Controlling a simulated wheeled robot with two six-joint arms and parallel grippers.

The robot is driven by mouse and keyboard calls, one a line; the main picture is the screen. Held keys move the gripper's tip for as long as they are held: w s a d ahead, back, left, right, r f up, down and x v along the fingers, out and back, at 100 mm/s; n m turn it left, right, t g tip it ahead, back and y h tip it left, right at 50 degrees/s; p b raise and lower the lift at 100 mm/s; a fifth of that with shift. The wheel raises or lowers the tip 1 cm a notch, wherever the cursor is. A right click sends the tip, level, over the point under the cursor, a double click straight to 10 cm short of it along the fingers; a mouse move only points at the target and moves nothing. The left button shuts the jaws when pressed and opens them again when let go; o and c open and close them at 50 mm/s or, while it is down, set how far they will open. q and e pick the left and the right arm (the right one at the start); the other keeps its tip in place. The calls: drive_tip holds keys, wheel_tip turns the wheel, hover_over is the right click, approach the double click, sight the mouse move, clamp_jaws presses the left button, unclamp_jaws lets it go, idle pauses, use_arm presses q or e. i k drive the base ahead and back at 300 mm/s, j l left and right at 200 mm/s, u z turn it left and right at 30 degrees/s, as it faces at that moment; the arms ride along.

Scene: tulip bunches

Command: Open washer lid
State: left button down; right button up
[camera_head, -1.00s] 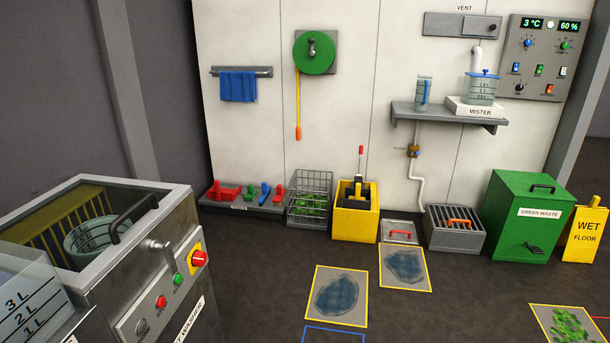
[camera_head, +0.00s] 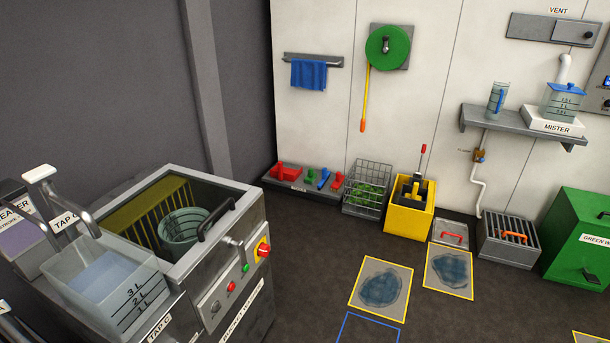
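The washer (camera_head: 232,262) is a grey metal box at the lower left, with buttons on its front. Its lid (camera_head: 241,198) is a dark see-through panel in a metal frame, lying level over the top. A black bar handle (camera_head: 216,219) is on the lid near the front right. Under the lid I see a clear bucket (camera_head: 184,228) and a yellow rack (camera_head: 150,214). Neither of my grippers is in view.
A clear measuring tank (camera_head: 104,284) with water stands left of the washer under a tap (camera_head: 42,175). Wet floor patches (camera_head: 381,285) lie to the right. A yellow mop bucket (camera_head: 408,218) and a green waste bin (camera_head: 577,236) stand by the wall. Dark floor before the washer is clear.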

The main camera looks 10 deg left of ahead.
sight(177, 273)
drive_tip(key=u, duration=1.25)
